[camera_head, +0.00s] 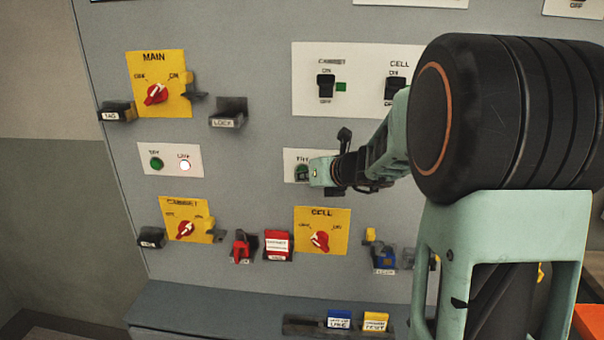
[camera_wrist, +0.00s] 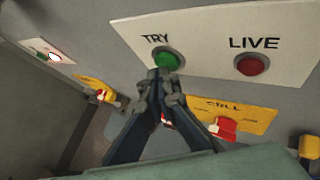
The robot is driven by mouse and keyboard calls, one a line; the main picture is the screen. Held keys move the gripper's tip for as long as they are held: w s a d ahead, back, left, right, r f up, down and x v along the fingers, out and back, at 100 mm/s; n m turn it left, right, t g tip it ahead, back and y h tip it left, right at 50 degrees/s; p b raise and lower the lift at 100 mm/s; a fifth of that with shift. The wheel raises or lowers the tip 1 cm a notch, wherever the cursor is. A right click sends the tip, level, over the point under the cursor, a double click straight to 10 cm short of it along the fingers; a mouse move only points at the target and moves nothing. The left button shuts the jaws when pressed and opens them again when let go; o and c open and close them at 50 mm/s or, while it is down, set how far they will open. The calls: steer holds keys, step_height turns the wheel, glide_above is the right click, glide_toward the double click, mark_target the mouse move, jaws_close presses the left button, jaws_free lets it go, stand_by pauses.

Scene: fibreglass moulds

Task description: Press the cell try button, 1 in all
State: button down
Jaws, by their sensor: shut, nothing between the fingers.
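The cell try button is the green round button (camera_wrist: 167,59) under the word TRY on a white plate (camera_wrist: 215,35), above the yellow CELL switch plate (camera_wrist: 235,115). My gripper (camera_wrist: 163,77) is shut and empty. In the wrist view its fingertips overlap the lower edge of the green button; I cannot tell whether they touch it. In the head view my gripper (camera_head: 318,173) is in front of the white plate (camera_head: 290,158) and hides most of it, with a bit of green showing at its tip.
A red LIVE button or lamp (camera_wrist: 250,66) sits right of the green one. The CELL rotary switch (camera_head: 320,240) is below, with red lockout pieces (camera_head: 278,245) to its left. The cabinet plate with two black switches (camera_head: 326,86) is above. A shelf (camera_head: 220,305) runs along the bottom.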

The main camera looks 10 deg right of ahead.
steer(key=shift+w, duration=0.2)
stand_by(0.3)
steer(key=shift+s, duration=0.15)
steer(key=shift+s+a, duration=0.2)
steer(key=shift+s, duration=0.45)
steer(key=s, duration=0.1)
steer(key=s+a+b, duration=0.1)
steer(key=s, duration=0.2)
steer(key=shift+s+a+b, duration=0.3)
steer(key=shift+s, duration=0.1)
stand_by(0.5)
